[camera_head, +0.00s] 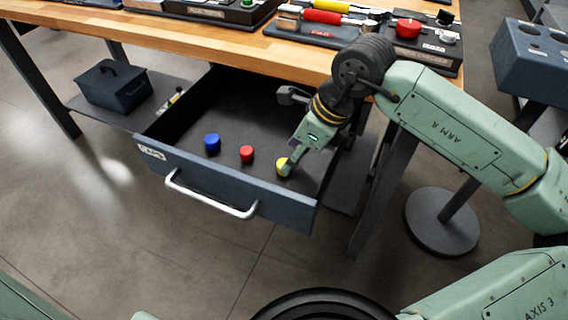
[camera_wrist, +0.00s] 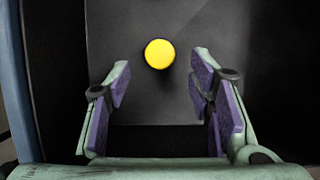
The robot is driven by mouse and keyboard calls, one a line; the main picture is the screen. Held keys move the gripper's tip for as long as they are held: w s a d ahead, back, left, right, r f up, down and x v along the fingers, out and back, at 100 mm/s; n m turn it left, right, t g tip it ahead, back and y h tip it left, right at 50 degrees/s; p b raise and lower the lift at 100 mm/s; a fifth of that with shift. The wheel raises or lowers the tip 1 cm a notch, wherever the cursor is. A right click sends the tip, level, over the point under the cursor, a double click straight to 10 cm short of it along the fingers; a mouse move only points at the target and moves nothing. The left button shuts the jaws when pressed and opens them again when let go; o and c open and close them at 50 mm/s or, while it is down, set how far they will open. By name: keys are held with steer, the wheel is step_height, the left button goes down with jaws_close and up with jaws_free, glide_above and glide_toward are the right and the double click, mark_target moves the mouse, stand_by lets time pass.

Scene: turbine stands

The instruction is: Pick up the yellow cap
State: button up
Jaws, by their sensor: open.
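The yellow cap (camera_head: 283,166) stands in the open drawer (camera_head: 235,190), at the right of a row of three caps. In the wrist view the yellow cap (camera_wrist: 159,54) is a round disc on the dark drawer floor, just beyond the fingertips and roughly centred between them. My gripper (camera_head: 290,168) reaches down into the drawer, and in the head view its end overlaps part of the cap. In the wrist view my gripper (camera_wrist: 160,85) is open, with its purple-padded fingers apart and nothing between them.
A red cap (camera_head: 246,154) and a blue cap (camera_head: 212,142) stand to the left in the drawer. The drawer's front wall with its handle (camera_head: 212,200) is close. The wooden tabletop (camera_head: 230,37) overhangs the drawer's back. A dark toolbox (camera_head: 113,87) sits on the lower shelf.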

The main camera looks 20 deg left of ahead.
steer(key=x, duration=0.2)
steer(key=p+x, duration=0.1)
steer(key=x, duration=0.1)
steer(key=shift+a, duration=0.25)
steer(key=shift+c, duration=0.4)
steer(key=c, duration=0.8)
